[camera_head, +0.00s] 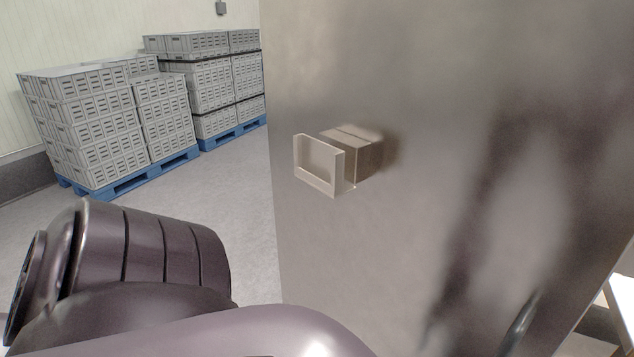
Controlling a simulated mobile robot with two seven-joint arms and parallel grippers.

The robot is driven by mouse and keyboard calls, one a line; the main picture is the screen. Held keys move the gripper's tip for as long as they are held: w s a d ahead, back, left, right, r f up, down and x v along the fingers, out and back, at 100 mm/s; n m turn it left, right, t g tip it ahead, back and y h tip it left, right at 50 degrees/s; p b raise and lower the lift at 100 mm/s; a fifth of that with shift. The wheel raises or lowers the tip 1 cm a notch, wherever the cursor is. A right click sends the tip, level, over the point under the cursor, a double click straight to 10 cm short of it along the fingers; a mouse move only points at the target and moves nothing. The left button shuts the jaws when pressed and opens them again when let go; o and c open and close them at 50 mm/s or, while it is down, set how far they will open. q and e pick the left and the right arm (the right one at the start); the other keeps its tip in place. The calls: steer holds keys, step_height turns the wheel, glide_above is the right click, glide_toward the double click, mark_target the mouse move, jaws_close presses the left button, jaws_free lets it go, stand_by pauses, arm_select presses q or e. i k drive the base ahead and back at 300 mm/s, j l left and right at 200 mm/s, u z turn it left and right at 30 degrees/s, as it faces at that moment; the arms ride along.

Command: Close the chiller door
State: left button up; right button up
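The chiller door (420,90) is a large brushed-metal panel. It fills the middle and right of the head view, close to me. A pale, box-like handle (320,165) sticks out from it near its left edge. Part of my arm crosses the bottom left of the view, in front of the door's lower part. Neither of my grippers shows, so I cannot tell whether one touches the door. The door frame is not clearly visible.
Stacks of grey crates (95,125) stand on a blue pallet (140,178) at the left. More crates (215,80) stand behind them on another pallet. Grey floor (235,195) is clear between the pallets and the door. A pale surface (622,300) shows at the lower right edge.

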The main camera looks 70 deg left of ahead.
mark_target(494, 206)
steer(key=u, duration=1.55)
